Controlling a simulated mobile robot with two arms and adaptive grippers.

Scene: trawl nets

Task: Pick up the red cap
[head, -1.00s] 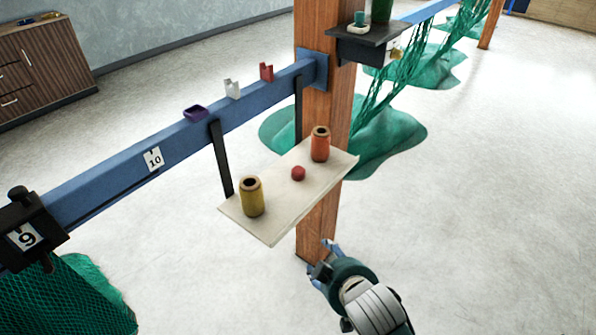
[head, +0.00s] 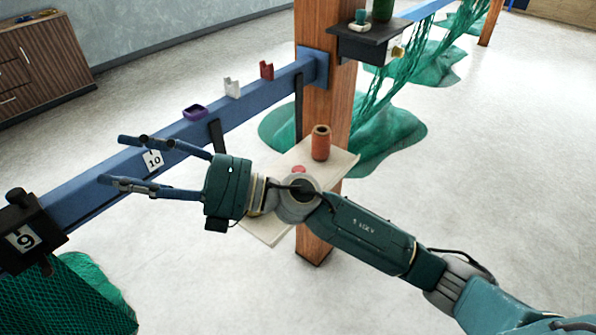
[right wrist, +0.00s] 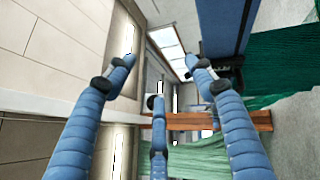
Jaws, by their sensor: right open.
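The small red cap (head: 298,169) lies on the pale shelf board (head: 346,161) in the head view. Its lower part is hidden behind my right arm. My right gripper (head: 114,161) is open and empty. It points left in front of the blue rail, well to the left of the cap. In the right wrist view its blue fingers (right wrist: 165,80) are spread with nothing between them, and the cap does not show there. My left gripper is not in view.
A red-orange spool (head: 321,143) stands on the board behind the cap, by the wooden post (head: 319,240). The blue rail (head: 88,183) carries a purple tray (head: 195,112), a white holder (head: 232,88) and a red holder (head: 266,70). Green nets (head: 391,133) hang behind.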

